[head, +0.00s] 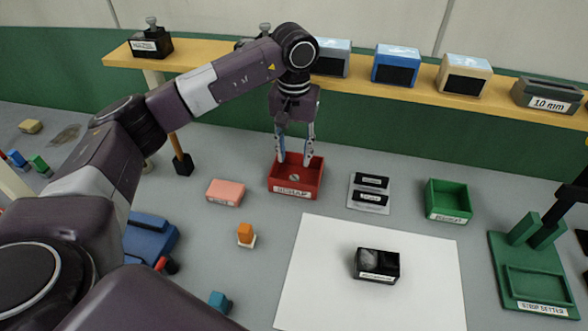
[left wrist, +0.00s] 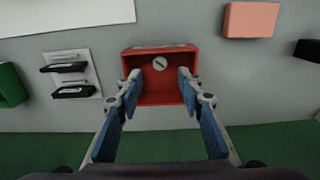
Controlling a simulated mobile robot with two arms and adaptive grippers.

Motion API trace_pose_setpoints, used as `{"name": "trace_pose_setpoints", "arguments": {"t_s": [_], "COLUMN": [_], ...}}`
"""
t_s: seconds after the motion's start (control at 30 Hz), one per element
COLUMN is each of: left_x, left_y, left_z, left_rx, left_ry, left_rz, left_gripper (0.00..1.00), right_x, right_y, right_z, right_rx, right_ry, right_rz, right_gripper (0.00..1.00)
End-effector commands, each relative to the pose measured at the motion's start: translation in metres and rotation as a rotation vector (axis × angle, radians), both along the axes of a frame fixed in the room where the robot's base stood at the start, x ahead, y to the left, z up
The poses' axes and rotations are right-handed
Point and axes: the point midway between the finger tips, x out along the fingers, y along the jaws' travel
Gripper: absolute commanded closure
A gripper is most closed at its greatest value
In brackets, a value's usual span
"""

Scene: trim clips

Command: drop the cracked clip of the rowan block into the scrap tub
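The red tub (head: 296,186), with a label that seems to read SCRAP, stands behind the white sheet. A small round pale piece with a dark mark (left wrist: 160,63) lies in it; I cannot tell whether it is the cracked clip. My left gripper (head: 294,163) points down at the tub, fingertips at its opening. In the left wrist view its fingers are apart with nothing between them. A black labelled block (head: 376,264) sits on the white sheet. I cannot read which block is the rowan one. My right gripper is not in view.
A grey plate with two black labelled pieces (head: 371,190) and a green tray (head: 449,201) stand right of the tub. A pink block (head: 226,192) is left. A green fixture (head: 535,280) stands far right. A yellow shelf (head: 425,98) with several boxes runs behind.

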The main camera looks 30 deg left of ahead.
Motion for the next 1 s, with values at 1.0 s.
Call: {"name": "trace_pose_setpoints", "arguments": {"t_s": [1.0], "left_x": [0.0], "left_y": [0.0], "left_z": [0.065], "left_rx": [0.0], "left_ry": [0.001], "left_rz": [0.001], "left_gripper": [0.65], "right_x": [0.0], "right_y": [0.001], "right_z": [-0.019], "right_rx": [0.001], "right_ry": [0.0], "right_rz": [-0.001], "right_gripper": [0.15]}}
